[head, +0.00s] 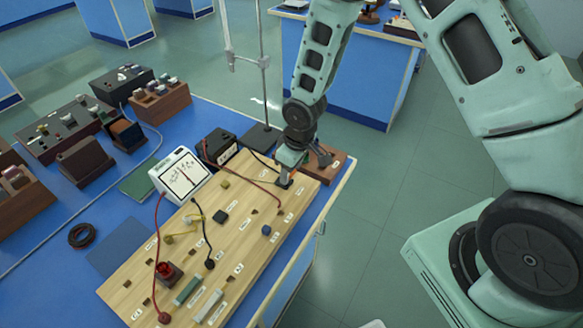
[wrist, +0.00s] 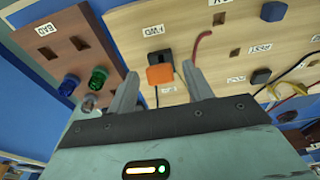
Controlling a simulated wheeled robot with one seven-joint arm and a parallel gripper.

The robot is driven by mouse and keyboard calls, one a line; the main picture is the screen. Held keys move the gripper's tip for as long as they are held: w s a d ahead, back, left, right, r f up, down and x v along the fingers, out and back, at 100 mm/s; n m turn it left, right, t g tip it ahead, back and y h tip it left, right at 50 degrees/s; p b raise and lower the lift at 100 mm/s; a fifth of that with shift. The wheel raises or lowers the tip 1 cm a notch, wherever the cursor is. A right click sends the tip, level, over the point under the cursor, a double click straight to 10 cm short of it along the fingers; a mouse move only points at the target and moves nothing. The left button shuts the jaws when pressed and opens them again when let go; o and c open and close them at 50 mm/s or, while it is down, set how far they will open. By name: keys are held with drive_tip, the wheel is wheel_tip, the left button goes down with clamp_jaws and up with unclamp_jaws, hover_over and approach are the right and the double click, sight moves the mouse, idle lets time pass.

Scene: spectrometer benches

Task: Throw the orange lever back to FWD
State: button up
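The orange lever (wrist: 160,75) shows in the wrist view as an orange block in front of a dark base (wrist: 158,57) on the light wooden board. The FWD label (wrist: 152,30) appears upside down beyond the dark base, and the orange end is on the side away from it. Another label below the lever is partly hidden. My gripper (wrist: 160,71) is open, with one finger on each side of the lever and visible gaps at both sides. In the head view my gripper (head: 287,178) is at the board's far right end and hides the lever.
The wooden board (head: 140,268) carries plugs, cables and a red button (head: 167,270). A white meter (head: 181,174) and black box (head: 218,147) stand behind it. A brown board (wrist: 60,45) with green and blue knobs lies close beside my gripper. A stand (head: 263,80) rises nearby.

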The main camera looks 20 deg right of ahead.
wheel_tip(320, 180, up, 17)
drive_tip(key=s+d, duration=0.1)
drive_tip(key=s, duration=0.1)
drive_tip(key=shift+d+r+b, duration=0.15)
drive_tip(key=shift+d+b, duration=0.1)
drive_tip(key=shift+b, duration=0.15)
drive_tip(key=shift+s, duration=0.1)
drive_tip(key=s+a+r, duration=0.1)
drive_tip(key=s+a, duration=0.1)
drive_tip(key=s, duration=0.6)
drive_tip(key=s+a+r+g, duration=0.1)
drive_tip(key=s+a+r, duration=0.1)
drive_tip(key=s, duration=0.6)
drive_tip(key=s+a+r, duration=0.2)
drive_tip(key=s+a, duration=0.2)
drive_tip(key=s, duration=0.3)
drive_tip(key=shift+s+a+r+n+b, duration=0.15)
drive_tip(key=shift+s+n+b, duration=0.15)
drive_tip(key=shift+s+b, duration=0.1)
